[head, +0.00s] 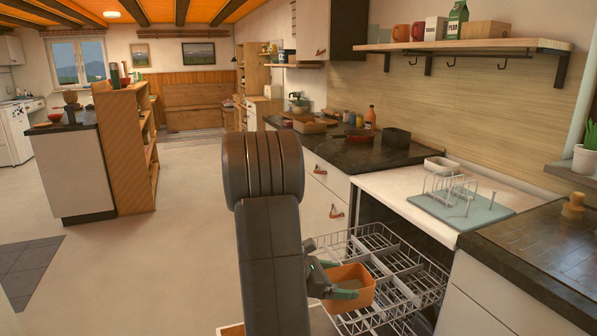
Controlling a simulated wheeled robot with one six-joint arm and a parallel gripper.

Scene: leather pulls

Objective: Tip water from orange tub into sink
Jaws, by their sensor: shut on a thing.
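An orange tub (352,281) is in the lower middle of the head view, roughly upright with its open top facing up. My gripper (335,280) is shut on its left side; one green-tipped finger shows against the tub's near outer wall. The tub is in front of or just above the wire dishwasher rack (397,262); I cannot tell if it touches. Its inside looks greyish, and I cannot clearly make out the water level. No sink basin can be clearly made out in this view.
The rack is pulled out under a pale worktop (400,188). On that stand a drying rack on a blue-green mat (485,210) and a white container (442,165). Dark counters flank it, the left one holding a pan (352,135) and bottles. The floor at left is clear.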

